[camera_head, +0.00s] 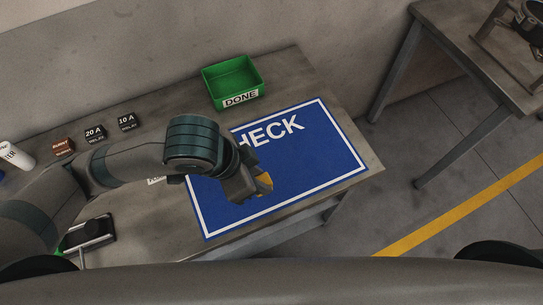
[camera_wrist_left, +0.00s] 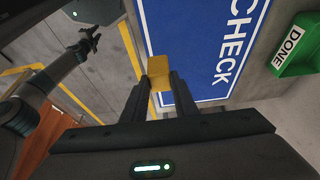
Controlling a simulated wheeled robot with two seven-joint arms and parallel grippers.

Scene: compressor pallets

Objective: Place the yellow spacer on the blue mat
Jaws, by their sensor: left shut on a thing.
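The yellow spacer (camera_head: 264,184) is at the tip of my left gripper (camera_head: 255,188), over the blue mat (camera_head: 315,160). In the left wrist view the spacer (camera_wrist_left: 159,70) is between the two dark fingers of my left gripper (camera_wrist_left: 160,88), which is shut on it. The blue mat (camera_wrist_left: 190,30), with a white border and the word CHECK, lies behind the spacer there. I cannot tell whether the spacer touches the mat. My left arm hides part of the mat's left side in the head view. My right gripper does not show in the head view; a dark gripper (camera_wrist_left: 90,40) shows at upper left in the wrist view.
A green DONE bin (camera_head: 232,84) stands behind the mat and also shows in the wrist view (camera_wrist_left: 297,48). Relay boxes (camera_head: 126,121) and a brown box (camera_head: 62,147) stand along the back left. A dark device (camera_head: 90,234) lies front left. Most of the mat's right side is clear.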

